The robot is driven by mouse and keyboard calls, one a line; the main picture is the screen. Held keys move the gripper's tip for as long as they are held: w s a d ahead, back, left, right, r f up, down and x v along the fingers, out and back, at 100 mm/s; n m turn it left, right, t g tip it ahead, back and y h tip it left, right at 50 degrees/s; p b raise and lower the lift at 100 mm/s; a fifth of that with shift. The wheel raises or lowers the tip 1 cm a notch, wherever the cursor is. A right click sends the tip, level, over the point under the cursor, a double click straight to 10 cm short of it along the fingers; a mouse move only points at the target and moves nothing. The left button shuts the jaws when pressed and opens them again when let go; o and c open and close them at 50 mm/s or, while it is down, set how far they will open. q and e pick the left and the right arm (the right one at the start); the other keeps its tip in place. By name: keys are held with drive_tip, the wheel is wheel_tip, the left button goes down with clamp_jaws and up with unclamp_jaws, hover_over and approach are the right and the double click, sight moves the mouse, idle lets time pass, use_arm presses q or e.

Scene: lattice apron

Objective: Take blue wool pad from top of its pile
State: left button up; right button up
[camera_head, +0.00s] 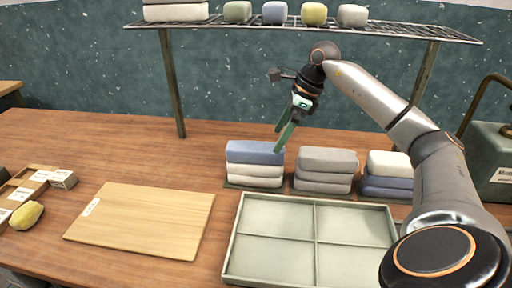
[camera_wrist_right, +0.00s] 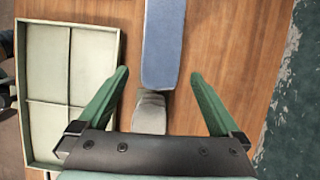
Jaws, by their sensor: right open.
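The blue wool pad (camera_head: 255,152) lies on top of white pads in the left pile, behind the divided tray. My right gripper (camera_head: 280,141) is open and empty, with its green fingers pointing down just above the pad's right end. In the right wrist view the blue pad (camera_wrist_right: 163,45) runs away from the gripper (camera_wrist_right: 160,74), between the lines of the two fingers. I see no contact between the fingers and the pad. My left gripper is not in view.
A grey pile (camera_head: 326,160) and a white-over-blue pile (camera_head: 389,165) stand to the right. The pale divided tray (camera_head: 317,240) is empty, in front of the piles. A wooden board (camera_head: 145,225) lies left. A rack (camera_head: 290,27) with several pads spans above.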

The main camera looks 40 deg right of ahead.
sight(253, 146)
drive_tip(key=w+a+p, duration=0.1)
drive_tip(key=w+a, duration=0.2)
drive_tip(key=shift+w+a, duration=0.15)
drive_tip(key=shift+w, duration=0.25)
drive_tip(key=x, duration=0.5)
drive_tip(key=shift+w, duration=0.1)
drive_tip(key=c, duration=1.3)
